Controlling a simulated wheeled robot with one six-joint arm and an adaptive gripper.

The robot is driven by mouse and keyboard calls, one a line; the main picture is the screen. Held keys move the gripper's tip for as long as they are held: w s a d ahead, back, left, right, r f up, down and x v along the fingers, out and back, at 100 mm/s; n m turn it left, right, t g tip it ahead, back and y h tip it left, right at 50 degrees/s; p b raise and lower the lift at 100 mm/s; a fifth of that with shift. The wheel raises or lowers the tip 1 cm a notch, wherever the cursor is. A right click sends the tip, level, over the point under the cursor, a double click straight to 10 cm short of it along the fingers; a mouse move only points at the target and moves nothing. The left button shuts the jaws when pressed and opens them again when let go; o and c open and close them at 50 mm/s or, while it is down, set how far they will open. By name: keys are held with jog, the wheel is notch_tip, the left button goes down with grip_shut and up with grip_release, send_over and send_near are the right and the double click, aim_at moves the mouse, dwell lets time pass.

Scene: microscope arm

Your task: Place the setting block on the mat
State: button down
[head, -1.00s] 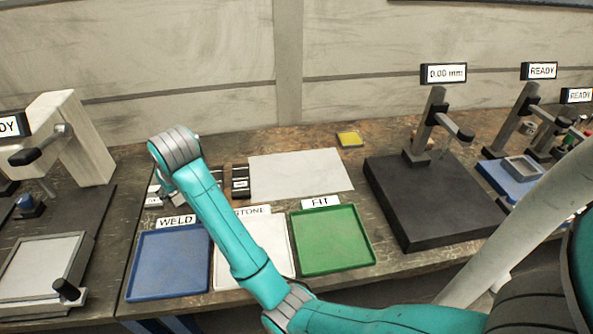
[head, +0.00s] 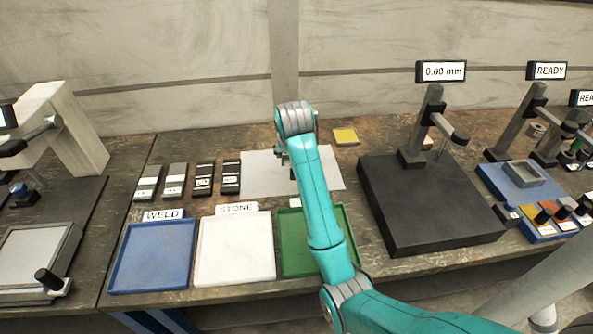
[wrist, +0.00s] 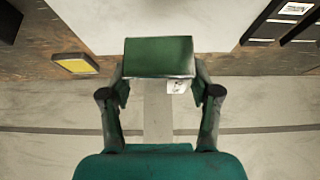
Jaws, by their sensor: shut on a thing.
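My gripper (wrist: 161,84) is shut on a dark green block, the setting block (wrist: 158,56), seen between the two fingers in the wrist view. A small white tag shows at its lower edge there. The pale grey mat (head: 255,180) lies flat on the bench behind the trays; it also shows in the wrist view (wrist: 170,18). In the head view my gripper (head: 286,160) is over the mat, partly hidden by my arm. The block is mostly hidden there, and its height above the mat is hard to tell.
Several labelled blocks (head: 203,180) stand left of the mat. Blue (head: 152,258), white (head: 235,250) and green (head: 292,262) trays lie in front. A yellow pad (head: 345,136) lies behind the mat at right. A black plate with a gauge stand (head: 425,205) is to the right.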

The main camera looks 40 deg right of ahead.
jog(key=shift+f, duration=4.6)
jog(key=shift+f, duration=0.1)
jog(key=shift+c, duration=1.2)
grip_release()
jog(key=shift+s+a+r, duration=0.15)
jog(key=shift+r, duration=0.3)
jog(key=v, duration=1.1)
jog(key=shift+s, duration=0.1)
